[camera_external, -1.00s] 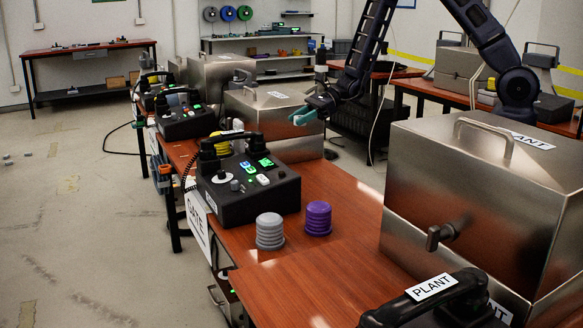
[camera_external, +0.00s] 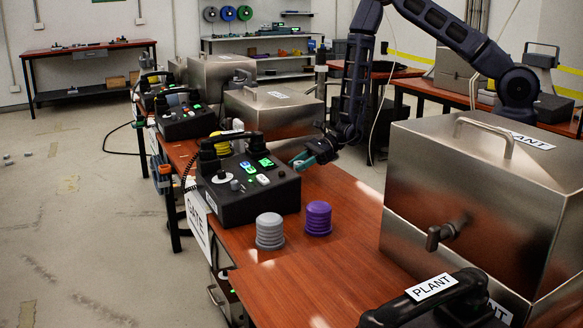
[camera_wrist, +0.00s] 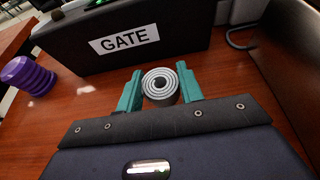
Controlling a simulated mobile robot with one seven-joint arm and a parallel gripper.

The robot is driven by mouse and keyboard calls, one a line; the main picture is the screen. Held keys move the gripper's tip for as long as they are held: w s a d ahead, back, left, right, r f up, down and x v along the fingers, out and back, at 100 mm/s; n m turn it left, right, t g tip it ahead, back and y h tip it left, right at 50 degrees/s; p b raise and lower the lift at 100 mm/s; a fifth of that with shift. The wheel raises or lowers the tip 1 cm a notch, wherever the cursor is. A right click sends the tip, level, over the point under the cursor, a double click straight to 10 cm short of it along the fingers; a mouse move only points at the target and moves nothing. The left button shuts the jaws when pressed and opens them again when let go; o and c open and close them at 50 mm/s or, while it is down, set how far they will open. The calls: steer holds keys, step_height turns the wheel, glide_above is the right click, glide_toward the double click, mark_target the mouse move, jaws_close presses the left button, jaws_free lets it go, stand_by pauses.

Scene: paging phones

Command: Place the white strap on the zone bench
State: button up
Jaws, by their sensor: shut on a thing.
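My gripper (camera_external: 303,160) is low over the red-brown bench, just right of the black GATE phone unit (camera_external: 245,190). In the wrist view its two teal fingers (camera_wrist: 160,90) are shut on a pale, ringed coil, which looks like the rolled white strap (camera_wrist: 161,86). The coil's rings face the wrist camera. The GATE unit (camera_wrist: 120,40) stands just beyond the fingers. In the external view the coil cannot be made out. No bench label reading "zone" is legible.
A grey ribbed piece (camera_external: 269,231) and a purple ribbed piece (camera_external: 318,218) stand on the bench (camera_external: 345,205). A steel PLANT box (camera_external: 480,190) and a black PLANT handset (camera_external: 430,300) are at the right. Another steel box (camera_external: 275,120) stands behind the GATE unit.

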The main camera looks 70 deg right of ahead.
steer(key=shift+f, duration=1.95)
steer(key=shift+f, duration=0.15)
steer(key=o, duration=0.9)
steer(key=shift+o, duration=0.2)
